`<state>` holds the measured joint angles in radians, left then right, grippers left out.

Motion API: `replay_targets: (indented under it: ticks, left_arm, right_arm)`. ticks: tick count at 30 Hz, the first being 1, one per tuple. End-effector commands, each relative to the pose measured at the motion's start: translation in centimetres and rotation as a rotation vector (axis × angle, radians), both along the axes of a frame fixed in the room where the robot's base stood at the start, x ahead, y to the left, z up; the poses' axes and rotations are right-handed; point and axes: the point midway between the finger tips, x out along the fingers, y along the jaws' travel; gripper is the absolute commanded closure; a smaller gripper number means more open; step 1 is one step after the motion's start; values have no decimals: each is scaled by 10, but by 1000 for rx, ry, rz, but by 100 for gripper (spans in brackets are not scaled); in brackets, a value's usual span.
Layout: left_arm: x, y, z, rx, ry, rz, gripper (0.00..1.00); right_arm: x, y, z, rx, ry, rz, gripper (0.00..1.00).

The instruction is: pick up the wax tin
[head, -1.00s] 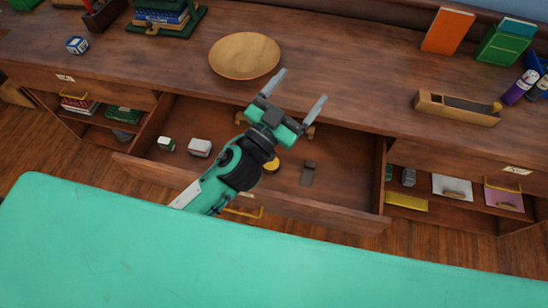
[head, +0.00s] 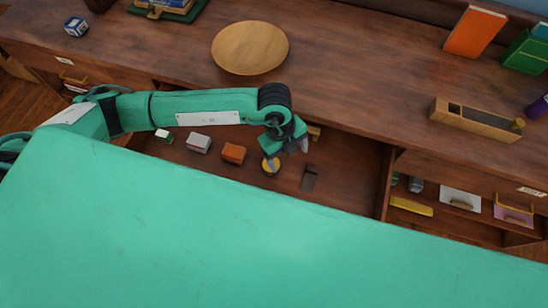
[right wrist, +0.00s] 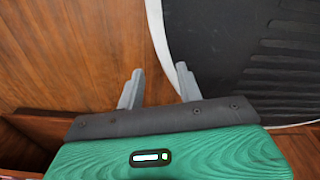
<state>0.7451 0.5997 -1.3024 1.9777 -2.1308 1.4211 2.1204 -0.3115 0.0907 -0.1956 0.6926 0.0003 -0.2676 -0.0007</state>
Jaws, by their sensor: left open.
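The wax tin, seemingly the small round yellow tin (head: 271,168), lies in the open drawer in the head view. My left gripper (head: 287,154) is open and points down into the drawer, just above and to the right of the tin. One finger overlaps the tin's upper part in the picture; I cannot tell whether it touches. My right gripper (right wrist: 159,70) shows only in the right wrist view, open with nothing between its fingers.
The open drawer (head: 345,165) also holds an orange box (head: 233,153), a grey-white box (head: 199,143), a small green-white box (head: 164,136) and a dark flat item (head: 309,178). A wooden plate (head: 249,48) and wooden holder (head: 475,120) stand on the desktop above.

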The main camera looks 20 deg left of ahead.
Motion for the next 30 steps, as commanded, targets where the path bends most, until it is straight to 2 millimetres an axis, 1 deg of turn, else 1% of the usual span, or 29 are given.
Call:
replay_targets:
  ticks: [1,3,7,9,10,12,19,24,30]
  left_arm:
    - [9,17,-2,76,-24,26,19]
    - [18,34,-5,157,-47,59,19]
    - [25,49,-9,226,-68,89,19]
    - [25,51,-17,232,-69,91,19]
    - [25,51,-22,232,-69,91,19]
    - [24,50,-34,230,-69,90,19]
    - [24,50,-71,227,-68,89,19]
    - [24,50,-86,226,-69,89,19]
    - [24,50,-92,225,-69,89,19]
  right_arm:
    - [0,1,0,1,0,-1,64]
    - [0,4,0,4,0,-2,64]
    - [0,11,-3,11,1,-4,64]
    - [1,14,-8,14,4,-6,64]
    - [5,15,-8,15,0,-5,64]
    - [18,13,-11,14,-13,-6,64]
    - [52,15,-17,14,-39,-9,64]
    - [71,19,-12,15,-49,-11,64]
    - [81,20,-8,15,-54,-12,64]
